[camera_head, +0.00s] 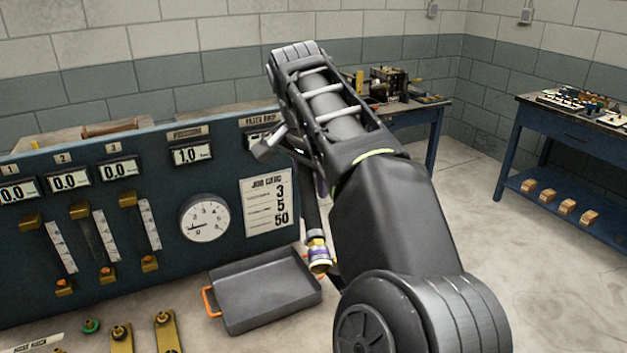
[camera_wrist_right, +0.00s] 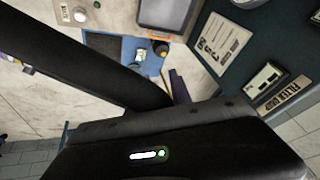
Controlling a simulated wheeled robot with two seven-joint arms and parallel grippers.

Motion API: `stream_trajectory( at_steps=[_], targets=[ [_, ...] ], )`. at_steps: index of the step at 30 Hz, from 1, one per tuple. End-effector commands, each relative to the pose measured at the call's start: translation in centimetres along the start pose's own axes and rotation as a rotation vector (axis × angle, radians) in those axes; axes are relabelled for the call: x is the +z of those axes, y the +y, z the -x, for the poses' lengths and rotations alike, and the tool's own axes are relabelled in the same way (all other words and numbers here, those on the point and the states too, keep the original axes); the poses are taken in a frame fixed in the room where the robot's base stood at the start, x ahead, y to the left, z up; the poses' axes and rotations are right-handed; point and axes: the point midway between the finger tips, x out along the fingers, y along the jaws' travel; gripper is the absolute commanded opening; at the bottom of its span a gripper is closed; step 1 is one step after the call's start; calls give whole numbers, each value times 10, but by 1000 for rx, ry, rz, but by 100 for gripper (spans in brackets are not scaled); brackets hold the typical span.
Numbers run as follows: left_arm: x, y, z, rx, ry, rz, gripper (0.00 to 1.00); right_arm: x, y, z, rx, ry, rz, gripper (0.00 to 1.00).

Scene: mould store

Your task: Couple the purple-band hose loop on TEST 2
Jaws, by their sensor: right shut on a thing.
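The black hose (camera_head: 309,210) hangs down beside my right arm in the head view. Its lower end carries a brass coupling with a purple and white band (camera_head: 319,254), above the floor-side edge of the grey tray. My right gripper (camera_head: 297,150) is shut on the hose in front of the blue panel; the arm hides much of the grip. In the right wrist view a thick black length (camera_wrist_right: 90,60) crosses toward the finger (camera_wrist_right: 180,88). The hose's other end is hidden or out of view. No TEST 2 label is readable. My left gripper is not in view.
Brass levers (camera_head: 121,338) and a green cap (camera_head: 91,326) are at lower left. Blue workbenches (camera_head: 570,135) stand behind.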

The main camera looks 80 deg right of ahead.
Motion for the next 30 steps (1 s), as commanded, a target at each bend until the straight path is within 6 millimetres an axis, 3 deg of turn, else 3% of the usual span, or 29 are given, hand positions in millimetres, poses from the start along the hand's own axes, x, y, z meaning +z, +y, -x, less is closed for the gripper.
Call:
stream_trajectory(
  at_steps=[8, 30],
  targets=[
    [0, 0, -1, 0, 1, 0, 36, 14, -12, 4, -18, -7, 39, 0],
    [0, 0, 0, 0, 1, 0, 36, 80, -67, 22, -97, -43, 228, 0]
  ],
)
